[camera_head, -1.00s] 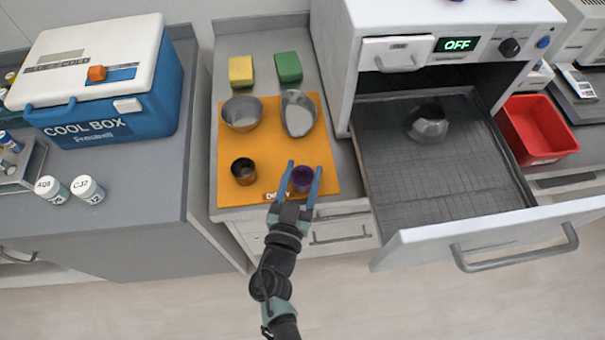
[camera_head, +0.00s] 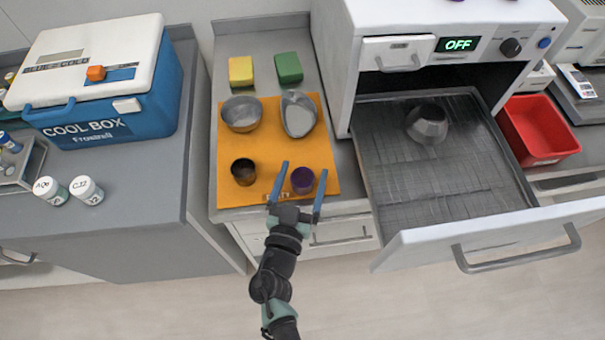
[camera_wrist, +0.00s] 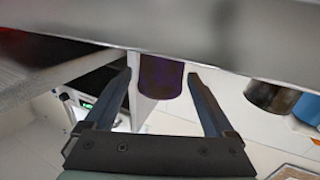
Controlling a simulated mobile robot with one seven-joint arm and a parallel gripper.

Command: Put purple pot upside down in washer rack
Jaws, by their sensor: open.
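The purple pot (camera_head: 302,181) stands upright, open side up, on the orange mat (camera_head: 262,188) near its front right corner. It also shows in the wrist view (camera_wrist: 160,78). My gripper (camera_head: 303,169) is open, with one blue finger on each side of the pot. In the wrist view my gripper (camera_wrist: 160,73) shows gaps between the pot and both fingers. The washer rack (camera_head: 445,190) is the dark wire-mesh floor of the pulled-out drawer to the right. A grey metal bowl (camera_head: 427,124) sits upside down toward its back, and its front is bare.
A brown pot (camera_head: 244,171) stands left of the purple pot, also in the wrist view (camera_wrist: 272,96). Two metal dishes, a round one (camera_head: 241,114) and an oval one (camera_head: 298,114), lie behind. The drawer front (camera_head: 500,232) stands up at the rack's near edge.

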